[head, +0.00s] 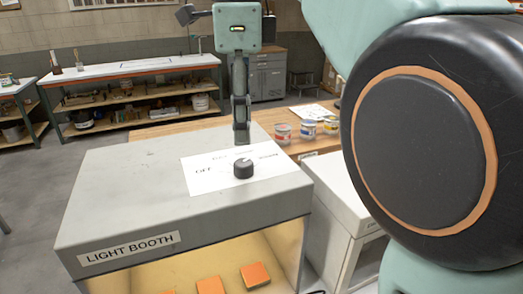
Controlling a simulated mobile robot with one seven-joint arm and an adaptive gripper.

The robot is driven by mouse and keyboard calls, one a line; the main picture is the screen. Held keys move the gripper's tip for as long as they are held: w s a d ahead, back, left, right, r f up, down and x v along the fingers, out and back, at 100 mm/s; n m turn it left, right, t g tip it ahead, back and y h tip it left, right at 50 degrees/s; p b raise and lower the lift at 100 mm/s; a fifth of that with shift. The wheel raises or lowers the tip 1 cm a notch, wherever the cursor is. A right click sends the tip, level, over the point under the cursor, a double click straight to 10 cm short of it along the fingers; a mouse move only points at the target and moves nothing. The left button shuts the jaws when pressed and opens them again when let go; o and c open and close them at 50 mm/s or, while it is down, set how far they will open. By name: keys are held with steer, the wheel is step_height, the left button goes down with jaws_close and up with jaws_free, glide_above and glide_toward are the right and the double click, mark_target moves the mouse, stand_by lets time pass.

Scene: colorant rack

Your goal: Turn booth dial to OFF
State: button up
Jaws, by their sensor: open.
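The black booth dial (243,169) stands on a white label sheet (222,181) on top of the grey light booth (120,190). The sheet reads OFF to the left of the dial, with smaller, hard-to-read words above and to its right. I cannot tell for sure where the dial points. My gripper (241,140) hangs down just above and behind the dial in the picture, apart from it. It is open and empty, seen nearly edge-on, so the gap between its fingers hardly shows.
Orange blocks (210,286) lie inside the lit booth. Several paint cans (308,129) stand on the wooden table (180,127) behind. A white box (340,200) stands right of the booth. My own arm fills the right side. A workbench (130,74) stands at the back left.

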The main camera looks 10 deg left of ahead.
mark_target(245, 162)
step_height(245, 162, down, 8)
steer(key=shift+w+b, duration=0.15)
steer(key=shift+b, duration=0.55)
steer(key=shift+c, duration=0.3)
steer(key=c, duration=1.1)
